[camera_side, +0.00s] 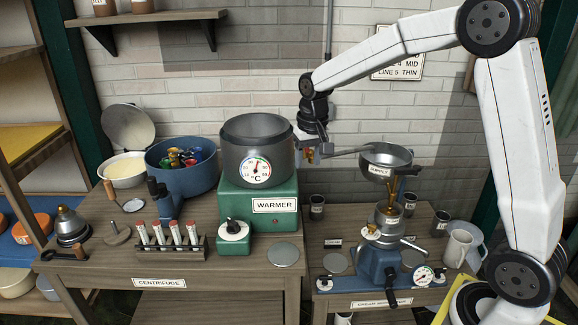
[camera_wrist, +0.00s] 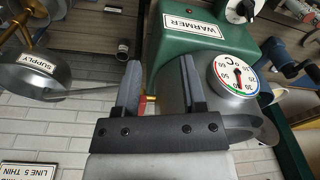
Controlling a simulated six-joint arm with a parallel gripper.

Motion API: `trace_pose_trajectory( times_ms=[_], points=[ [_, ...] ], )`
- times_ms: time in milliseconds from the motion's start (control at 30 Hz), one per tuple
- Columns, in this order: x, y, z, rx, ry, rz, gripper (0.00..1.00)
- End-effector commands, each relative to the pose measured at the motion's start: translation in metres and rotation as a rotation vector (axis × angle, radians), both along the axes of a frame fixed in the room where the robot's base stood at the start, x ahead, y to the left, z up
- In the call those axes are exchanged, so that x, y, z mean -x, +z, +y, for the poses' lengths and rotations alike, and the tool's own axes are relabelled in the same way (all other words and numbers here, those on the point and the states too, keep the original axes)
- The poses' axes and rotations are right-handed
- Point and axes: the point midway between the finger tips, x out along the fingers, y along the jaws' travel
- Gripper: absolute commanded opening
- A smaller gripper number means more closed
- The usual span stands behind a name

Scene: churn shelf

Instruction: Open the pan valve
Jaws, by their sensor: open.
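The grey pan (camera_side: 257,135) with a round °C dial sits on the green warmer (camera_side: 275,207); the pan also shows in the wrist view (camera_wrist: 185,100). A small brass and red piece (camera_side: 310,154), apparently the pan valve, is at the pan's right side. It also shows in the wrist view (camera_wrist: 147,101), between my fingers and nearer the left one. My gripper (camera_side: 312,145) is open at the pan's right side; the wrist view shows its fingers apart (camera_wrist: 161,72). My gripper partly hides the valve; I cannot tell whether they touch.
A grey spout (camera_side: 347,152) runs right from beside the valve towards the supply bowl (camera_side: 386,154) on the cream separator. A blue tub (camera_side: 181,166) stands left of the warmer, and a tube rack (camera_side: 175,247) in front. The brick wall is close behind.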

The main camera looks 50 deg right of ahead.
Motion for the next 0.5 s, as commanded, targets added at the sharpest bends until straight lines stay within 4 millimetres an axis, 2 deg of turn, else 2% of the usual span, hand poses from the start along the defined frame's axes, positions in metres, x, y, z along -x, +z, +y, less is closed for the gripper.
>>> trace_pose_trajectory(
  times_ms=[200,500],
  points=[
    [-0.032,0.024,-0.027,-0.012,-0.119,0.031,0.53],
    [-0.062,0.056,-0.063,-0.026,-0.271,0.074,0.53]
  ],
)
